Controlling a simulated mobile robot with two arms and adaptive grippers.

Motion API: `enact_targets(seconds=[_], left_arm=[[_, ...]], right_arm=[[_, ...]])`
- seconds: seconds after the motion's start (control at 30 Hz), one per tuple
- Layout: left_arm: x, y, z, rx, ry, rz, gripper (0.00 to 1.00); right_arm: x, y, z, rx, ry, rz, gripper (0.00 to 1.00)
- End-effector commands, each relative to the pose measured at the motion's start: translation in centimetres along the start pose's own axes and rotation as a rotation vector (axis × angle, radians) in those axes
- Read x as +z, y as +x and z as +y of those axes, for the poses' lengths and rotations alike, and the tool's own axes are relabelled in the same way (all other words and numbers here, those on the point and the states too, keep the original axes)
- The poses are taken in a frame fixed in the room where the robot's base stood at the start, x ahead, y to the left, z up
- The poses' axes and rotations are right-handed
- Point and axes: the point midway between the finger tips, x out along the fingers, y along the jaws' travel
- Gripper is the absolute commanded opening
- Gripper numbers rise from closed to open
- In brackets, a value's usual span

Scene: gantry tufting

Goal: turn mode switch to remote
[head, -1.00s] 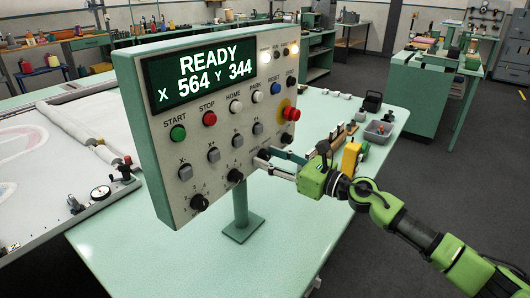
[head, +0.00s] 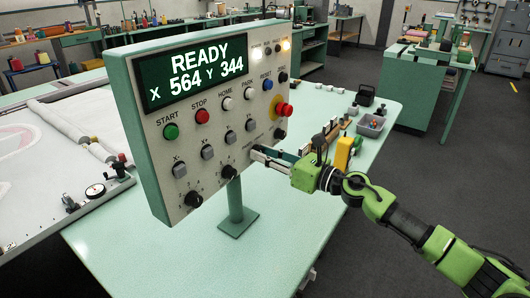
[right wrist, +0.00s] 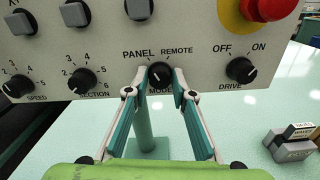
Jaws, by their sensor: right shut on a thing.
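The mode switch (right wrist: 159,73) is a black rotary knob on the light panel face, between the PANEL and REMOTE labels in the right wrist view. My right gripper (right wrist: 159,88) is shut on this knob, one fingertip on each side. The knob's pointer is too small to read surely. In the head view my right gripper (head: 255,153) reaches the lower right of the control panel (head: 160,140), and its fingers mostly hide the knob. The display (head: 193,74) reads READY, X 564 Y 344. My left gripper is not in view.
The drive switch (right wrist: 240,70) is just right of the mode switch, and the section knob (right wrist: 82,80) is left. The red emergency button (head: 284,110) is above. A stand (head: 237,208) holds the panel on the green table (head: 330,200).

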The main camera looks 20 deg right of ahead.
Motion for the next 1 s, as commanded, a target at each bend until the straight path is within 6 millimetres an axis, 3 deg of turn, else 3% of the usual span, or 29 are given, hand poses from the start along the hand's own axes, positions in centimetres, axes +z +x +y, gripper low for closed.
enact_targets(seconds=[1.0], left_arm=[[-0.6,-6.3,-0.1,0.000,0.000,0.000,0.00]], right_arm=[[0.3,0.1,0.1,0.000,0.906,-0.001,0.02]])
